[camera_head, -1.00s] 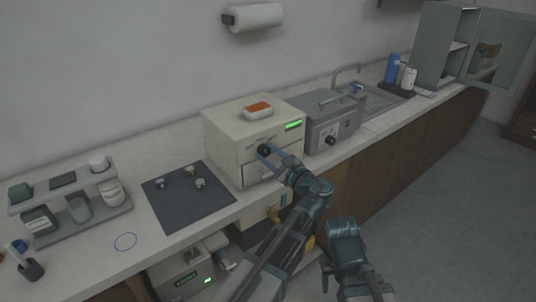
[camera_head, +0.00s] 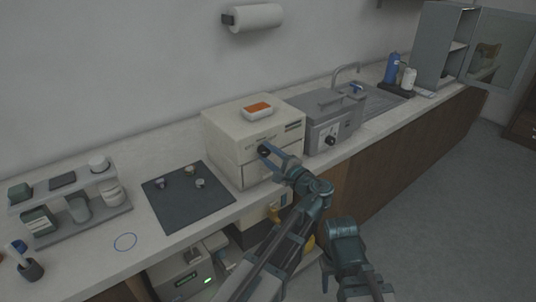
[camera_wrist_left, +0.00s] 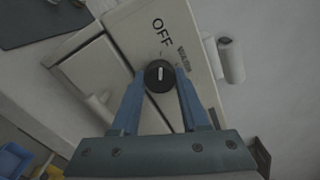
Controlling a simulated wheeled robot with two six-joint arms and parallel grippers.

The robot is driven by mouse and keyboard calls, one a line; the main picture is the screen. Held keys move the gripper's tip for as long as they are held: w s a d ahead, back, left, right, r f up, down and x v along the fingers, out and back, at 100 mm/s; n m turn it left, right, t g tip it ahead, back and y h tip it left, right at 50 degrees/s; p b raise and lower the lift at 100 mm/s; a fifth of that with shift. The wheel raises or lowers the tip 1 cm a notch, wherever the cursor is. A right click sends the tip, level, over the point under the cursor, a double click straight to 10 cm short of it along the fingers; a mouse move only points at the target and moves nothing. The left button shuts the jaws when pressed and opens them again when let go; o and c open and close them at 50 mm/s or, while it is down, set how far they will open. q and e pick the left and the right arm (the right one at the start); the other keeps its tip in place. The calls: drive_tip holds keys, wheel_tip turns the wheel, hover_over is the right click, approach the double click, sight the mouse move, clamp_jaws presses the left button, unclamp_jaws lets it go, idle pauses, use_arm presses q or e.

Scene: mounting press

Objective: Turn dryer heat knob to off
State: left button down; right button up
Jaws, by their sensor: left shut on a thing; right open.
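The dryer is the cream box (camera_head: 225,130) on the counter, with a black heat knob (camera_head: 263,150) on its front. In the left wrist view the round knob (camera_wrist_left: 160,75) carries a white pointer line, which points up towards the printed "OFF"; "WARM" is printed to the right. My left gripper (camera_head: 267,151) is shut on the knob, with a blue finger on each side of it in the left wrist view (camera_wrist_left: 160,88). The dryer's display strip (camera_head: 293,127) is dark. My right gripper (camera_head: 341,230) is open in front of the counter, away from the dryer; its fingertips are hard to make out.
An orange-topped block (camera_head: 258,110) lies on the dryer. A grey machine (camera_head: 333,125) with its own knob stands close to its right. A dark mat (camera_head: 187,207) with small pieces lies to the left, and a grey rack (camera_head: 85,215) beyond it. The floor at right is clear.

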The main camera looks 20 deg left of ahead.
idle(0.4)
use_arm(q)
drive_tip(key=shift+c, duration=2)
unclamp_jaws()
drive_tip(key=shift+s+d, duration=0.1)
drive_tip(key=shift+s, duration=0.05)
use_arm(e)
drive_tip(key=shift+d, duration=0.1)
